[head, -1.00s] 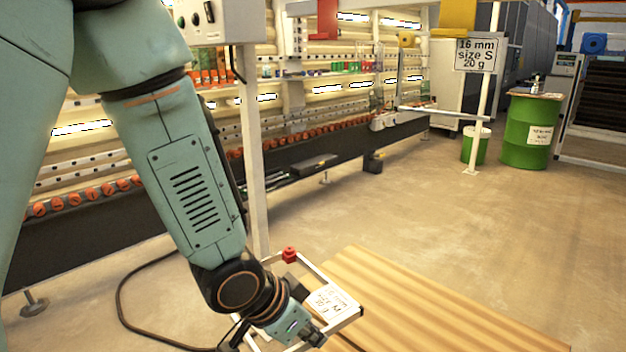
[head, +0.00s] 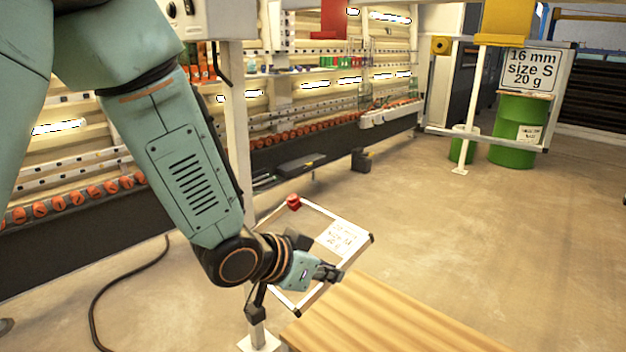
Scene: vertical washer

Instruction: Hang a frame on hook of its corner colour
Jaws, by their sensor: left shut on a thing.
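My left gripper (head: 328,271) is shut on the near right side of a thin white rectangular frame (head: 318,293). The held frame has a red corner block (head: 293,202), dark corners and a white label (head: 342,236) whose text is slanted and hard to read. It is tilted, beside the far left end of the wooden table. A red hook piece (head: 329,19) and a yellow hook piece (head: 503,23) show at the top edge. A second frame (head: 490,136) with a yellow corner (head: 440,45) and a "16 mm size S 20 g" label hangs beneath the yellow one. My right gripper is out of view.
The wooden tabletop (head: 385,318) is bare where visible. A white post (head: 238,140) stands behind my left forearm. The washer machine (head: 300,150) runs along the left and back. Green drums (head: 515,120) stand behind the hanging frame. The floor between is clear.

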